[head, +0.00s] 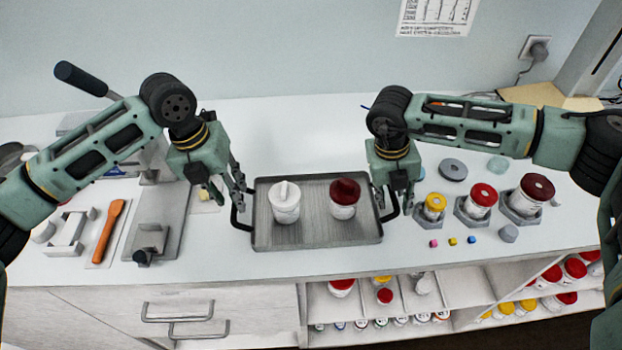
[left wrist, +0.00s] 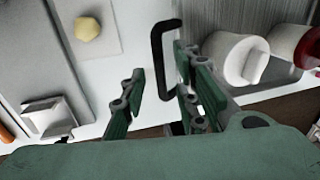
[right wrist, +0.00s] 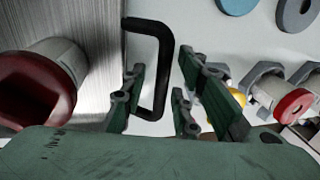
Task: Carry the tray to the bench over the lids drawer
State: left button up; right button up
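The grey tray (head: 315,232) lies on the white bench with a black handle at each end. On it stand a white jar with a white lid (head: 286,203) and a white jar with a dark red lid (head: 344,198). My left gripper (head: 240,198) is at the left handle; in the left wrist view its fingers (left wrist: 155,95) are spread, with the handle (left wrist: 160,60) between them. My right gripper (head: 388,192) is at the right handle; in the right wrist view its fingers (right wrist: 158,90) are apart around the handle (right wrist: 163,75). Neither grips it visibly.
Right of the tray stand jars in hexagonal holders (head: 480,202), small coloured cubes (head: 452,241) and grey discs (head: 453,169). Left are a grey scale-like device (head: 152,240) and an orange-handled tool (head: 108,230). Drawer handles (head: 178,312) and open shelves (head: 470,290) are below.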

jog(key=shift+r, duration=0.15)
pick_arm(q)
notch_tip(320, 180, up, 8)
jog(key=a, duration=0.1)
jog(key=shift+a, duration=0.2)
pick_arm(e)
jog(key=v, duration=1.1)
jog(key=shift+r, duration=0.35)
pick_arm(q)
jog(key=shift+s+f, duration=0.15)
jog(key=shift+f, duration=0.05)
pick_arm(e)
jog(key=shift+s+f, duration=0.1)
